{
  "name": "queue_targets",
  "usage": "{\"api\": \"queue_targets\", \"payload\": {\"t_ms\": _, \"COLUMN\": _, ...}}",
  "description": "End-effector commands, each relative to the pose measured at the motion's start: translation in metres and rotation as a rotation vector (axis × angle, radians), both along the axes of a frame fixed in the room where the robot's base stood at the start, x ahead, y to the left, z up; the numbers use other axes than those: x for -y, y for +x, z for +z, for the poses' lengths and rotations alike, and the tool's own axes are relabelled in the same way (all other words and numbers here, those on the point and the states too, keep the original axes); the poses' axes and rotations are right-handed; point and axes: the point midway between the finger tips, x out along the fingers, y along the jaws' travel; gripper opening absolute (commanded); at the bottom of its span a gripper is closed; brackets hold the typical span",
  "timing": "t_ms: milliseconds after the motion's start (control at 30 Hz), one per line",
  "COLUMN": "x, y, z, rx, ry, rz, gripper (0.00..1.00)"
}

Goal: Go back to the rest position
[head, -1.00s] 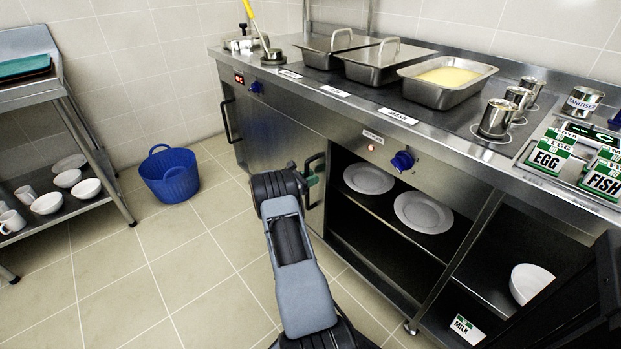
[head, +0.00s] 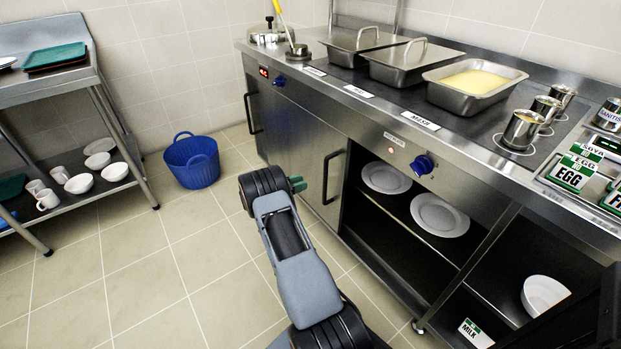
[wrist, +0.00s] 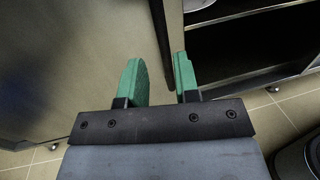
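My gripper (wrist: 160,82) has green fingers that stand apart with nothing between them in the wrist view. In the head view, my gripper (head: 298,185) is low in front of the steel counter's cabinet doors, left of the black door handle (head: 332,177). A gap of floor and door shows between the fingers and that handle. In the wrist view, a dark upright bar, which looks like the handle (wrist: 161,35), stands beyond the fingers. Both cabinet doors (head: 292,150) look shut.
A blue bucket (head: 191,162) stands on the floor at the left. A shelf rack (head: 75,80) with bowls and mugs is further left. The counter holds lidded pans, a yellow-filled pan (head: 474,92) and steel cups. Open shelves hold plates (head: 439,214). Tiled floor at front left is clear.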

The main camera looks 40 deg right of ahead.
Motion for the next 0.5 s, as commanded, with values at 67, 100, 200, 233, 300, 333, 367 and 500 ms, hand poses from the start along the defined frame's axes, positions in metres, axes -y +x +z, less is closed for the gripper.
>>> {"api": "queue_targets", "payload": {"t_ms": 67, "x": -0.0068, "y": 0.0027, "z": 0.0005, "rx": 0.000, "ry": 0.000, "rz": 0.001, "gripper": 0.29}}
{"api": "queue_targets", "payload": {"t_ms": 100, "x": -0.0088, "y": 0.0035, "z": 0.0004, "rx": 0.000, "ry": 0.000, "rz": 0.001, "gripper": 0.29}}
{"api": "queue_targets", "payload": {"t_ms": 200, "x": -0.0119, "y": 0.0045, "z": -0.0001, "rx": 0.000, "ry": 0.000, "rz": 0.001, "gripper": 0.29}}
{"api": "queue_targets", "payload": {"t_ms": 233, "x": -0.0124, "y": 0.0046, "z": -0.0002, "rx": 0.000, "ry": 0.000, "rz": 0.001, "gripper": 0.29}}
{"api": "queue_targets", "payload": {"t_ms": 300, "x": -0.0129, "y": 0.0048, "z": -0.0004, "rx": 0.000, "ry": 0.000, "rz": 0.001, "gripper": 0.29}}
{"api": "queue_targets", "payload": {"t_ms": 333, "x": -0.0129, "y": 0.0048, "z": -0.0004, "rx": 0.000, "ry": 0.000, "rz": 0.000, "gripper": 0.29}}
{"api": "queue_targets", "payload": {"t_ms": 367, "x": -0.0130, "y": 0.0047, "z": -0.0005, "rx": 0.000, "ry": 0.000, "rz": 0.000, "gripper": 0.29}}
{"api": "queue_targets", "payload": {"t_ms": 500, "x": -0.0129, "y": 0.0047, "z": -0.0005, "rx": 0.000, "ry": 0.000, "rz": 0.000, "gripper": 0.29}}
